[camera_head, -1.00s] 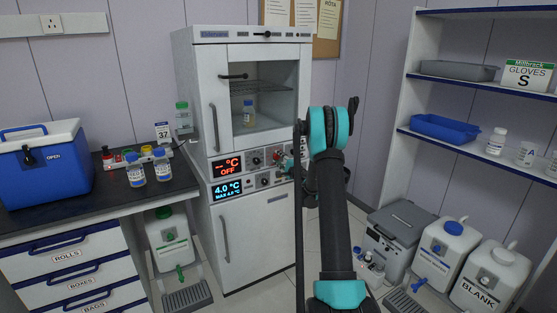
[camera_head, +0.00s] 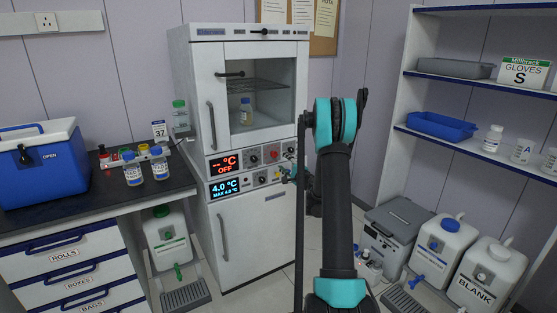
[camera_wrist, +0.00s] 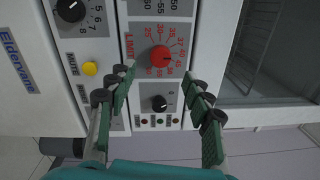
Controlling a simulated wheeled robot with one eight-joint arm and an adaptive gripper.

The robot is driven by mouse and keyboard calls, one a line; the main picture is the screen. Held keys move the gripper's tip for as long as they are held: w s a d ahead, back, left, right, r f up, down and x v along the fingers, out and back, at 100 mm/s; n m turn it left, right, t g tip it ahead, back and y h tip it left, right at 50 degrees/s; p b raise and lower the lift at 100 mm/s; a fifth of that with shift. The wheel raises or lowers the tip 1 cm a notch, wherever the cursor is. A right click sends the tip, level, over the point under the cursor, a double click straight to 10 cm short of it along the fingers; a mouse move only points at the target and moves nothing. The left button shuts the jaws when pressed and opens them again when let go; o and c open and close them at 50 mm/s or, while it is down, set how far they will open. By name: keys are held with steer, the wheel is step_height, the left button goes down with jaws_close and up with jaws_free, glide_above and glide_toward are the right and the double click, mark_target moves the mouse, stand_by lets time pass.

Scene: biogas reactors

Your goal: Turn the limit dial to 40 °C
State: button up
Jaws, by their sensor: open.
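The limit dial is a red round knob (camera_wrist: 160,56) on the white control panel, with "LIMIT" printed beside it and red numbers around it. Its pointer is too small to read surely. It also shows as a small red knob (camera_head: 275,155) in the head view. My gripper (camera_wrist: 158,78) is open and empty. Its two green-padded fingers stand either side of a black knob (camera_wrist: 159,103), with the tips just short of the red dial, apart from it. In the head view my gripper is small and partly lost beside my arm at the panel's right edge.
The incubator's upper display (camera_head: 225,166) reads "-- °C OFF"; the lower one (camera_head: 225,187) reads 4.0 °C. A yellow button (camera_wrist: 90,68) and another black knob (camera_wrist: 71,9) sit left of the dial. The glass door (camera_wrist: 270,55) lies to the right.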

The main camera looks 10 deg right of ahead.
steer(key=v, duration=0.4)
steer(key=shift+s, duration=0.4)
steer(key=shift+d, duration=0.1)
steer(key=s+a+r+n+g, duration=0.2)
steer(key=s+a+n+g, duration=0.7)
steer(key=s+a, duration=0.9)
steer(key=s+d+f+n+g+h, duration=0.1)
steer(key=s+d+f+n+h, duration=0.1)
steer(key=s, duration=0.7)
steer(key=s+d+f+n+g+h, duration=0.2)
steer(key=s+d+f+n, duration=0.1)
steer(key=s, duration=0.7)
steer(key=s+d+f+n+g+h, duration=0.1)
steer(key=s+d+f+n, duration=0.1)
steer(key=s, duration=0.8)
steer(key=shift+s+d+f+n+h, duration=0.2)
steer(key=shift+d+f+n+h, duration=0.15)
steer(key=shift+f, duration=0.35)
steer(key=shift+c, duration=0.4)
